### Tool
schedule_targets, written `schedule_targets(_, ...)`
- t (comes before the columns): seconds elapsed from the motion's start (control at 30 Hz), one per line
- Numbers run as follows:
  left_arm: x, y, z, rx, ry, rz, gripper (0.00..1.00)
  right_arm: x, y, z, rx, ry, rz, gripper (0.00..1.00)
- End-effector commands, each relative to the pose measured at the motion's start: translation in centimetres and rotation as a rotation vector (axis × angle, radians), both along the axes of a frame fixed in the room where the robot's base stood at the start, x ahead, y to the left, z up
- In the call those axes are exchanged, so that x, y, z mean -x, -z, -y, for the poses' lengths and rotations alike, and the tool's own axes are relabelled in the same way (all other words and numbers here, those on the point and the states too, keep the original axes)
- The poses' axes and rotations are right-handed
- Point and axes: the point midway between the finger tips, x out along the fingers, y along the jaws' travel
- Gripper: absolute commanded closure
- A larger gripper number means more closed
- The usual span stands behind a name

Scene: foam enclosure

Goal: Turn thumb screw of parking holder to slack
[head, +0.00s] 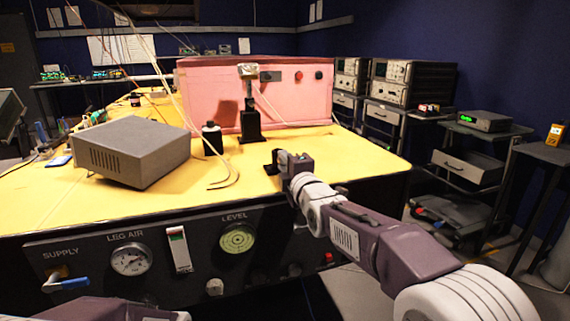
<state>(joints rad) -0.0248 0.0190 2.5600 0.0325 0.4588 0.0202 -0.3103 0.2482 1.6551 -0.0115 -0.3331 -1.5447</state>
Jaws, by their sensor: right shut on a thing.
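My right arm reaches in from the lower right. Its gripper (279,160) is at the front right part of the yellow bench top, low over the surface. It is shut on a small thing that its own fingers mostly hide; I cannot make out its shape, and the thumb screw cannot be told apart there. A small dark piece (270,169) shows just left of the fingers. A black upright stand (250,122) with a silvery head stands farther back, apart from the gripper; I cannot tell whether it is the parking holder. My left gripper is out of view.
A pink foam enclosure (300,98) stands behind the stand. A grey box (130,153) and a dark bottle (212,138) are left on the bench top (330,165). A thin cable loops near the bottle. The front panel has gauges and a blue-handled valve (66,284).

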Motion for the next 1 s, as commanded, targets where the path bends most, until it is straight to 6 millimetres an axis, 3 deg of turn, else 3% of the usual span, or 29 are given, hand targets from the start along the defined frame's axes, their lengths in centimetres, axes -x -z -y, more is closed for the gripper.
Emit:
schedule_targets(0.43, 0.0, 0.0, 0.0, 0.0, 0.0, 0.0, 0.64, 0.0, 0.2, 0.0, 0.009, 0.0, -0.002, 1.0)
schedule_targets(0.47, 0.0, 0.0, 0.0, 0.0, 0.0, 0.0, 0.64, 0.0, 0.2, 0.0, 0.009, 0.0, -0.002, 0.68)
schedule_targets(0.5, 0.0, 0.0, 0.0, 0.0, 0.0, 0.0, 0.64, 0.0, 0.2, 0.0, 0.008, 0.0, -0.003, 0.57)
schedule_targets(0.53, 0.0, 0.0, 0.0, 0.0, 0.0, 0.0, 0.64, 0.0, 0.2, 0.0, 0.008, 0.0, -0.002, 0.55)
schedule_targets(0.83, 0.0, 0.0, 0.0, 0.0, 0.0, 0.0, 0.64, 0.4, 0.0, 0.1, 0.007, 0.0, 0.0, 0.55)
schedule_targets(1.0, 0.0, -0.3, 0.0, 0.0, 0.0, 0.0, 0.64, 2.7, -0.1, 0.9, 0.007, 0.0, 0.001, 0.55)
